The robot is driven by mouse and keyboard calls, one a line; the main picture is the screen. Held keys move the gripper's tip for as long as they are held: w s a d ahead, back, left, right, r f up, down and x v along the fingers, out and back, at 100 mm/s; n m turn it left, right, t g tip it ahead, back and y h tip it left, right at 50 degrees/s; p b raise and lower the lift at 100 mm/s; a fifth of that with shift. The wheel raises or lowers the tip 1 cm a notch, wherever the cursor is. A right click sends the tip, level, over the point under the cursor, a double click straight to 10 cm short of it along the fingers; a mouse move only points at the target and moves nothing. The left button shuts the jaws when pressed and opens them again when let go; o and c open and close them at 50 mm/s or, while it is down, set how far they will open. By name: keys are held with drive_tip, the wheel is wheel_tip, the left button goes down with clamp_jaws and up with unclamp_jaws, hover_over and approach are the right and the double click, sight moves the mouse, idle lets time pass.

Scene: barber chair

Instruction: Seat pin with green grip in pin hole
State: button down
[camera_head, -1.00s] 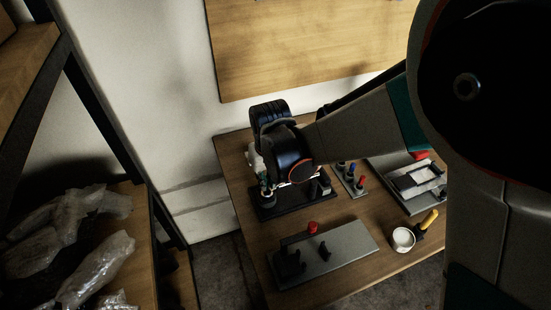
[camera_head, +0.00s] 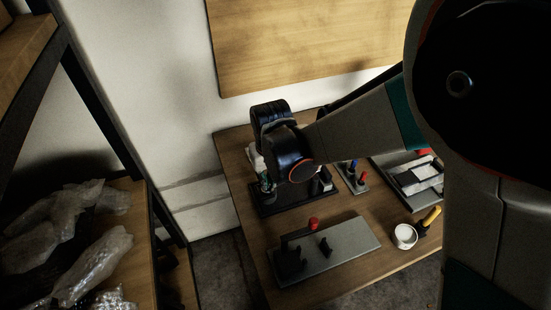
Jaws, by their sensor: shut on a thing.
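My arm's wrist hangs over a black base plate (camera_head: 290,207) at the back left of the wooden table. My gripper (camera_head: 268,183) is mostly hidden behind the wrist and points down at the left part of this plate. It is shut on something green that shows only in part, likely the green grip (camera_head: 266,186). The pin itself and the pin hole are hidden or too small to make out. I cannot tell whether the pin touches the plate.
A grey plate with black brackets and a red knob (camera_head: 314,223) lies in front. A small rack with blue and red grips (camera_head: 355,177) stands to the right. A white cup (camera_head: 404,236) and a grey fixture (camera_head: 418,178) are further right. A shelf with wrapped bags (camera_head: 75,230) stands left.

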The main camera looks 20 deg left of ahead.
drive_tip(key=shift+f+b, duration=0.8)
drive_tip(key=shift+f, duration=0.25)
drive_tip(key=c, duration=1.6)
unclamp_jaws()
drive_tip(key=shift+o, duration=0.2)
drive_tip(key=shift+r, duration=0.1)
wheel_tip(320, 180, up, 7)
drive_tip(key=s, duration=0.1)
drive_tip(key=shift+d+r, duration=0.15)
drive_tip(key=shift+d, duration=0.25)
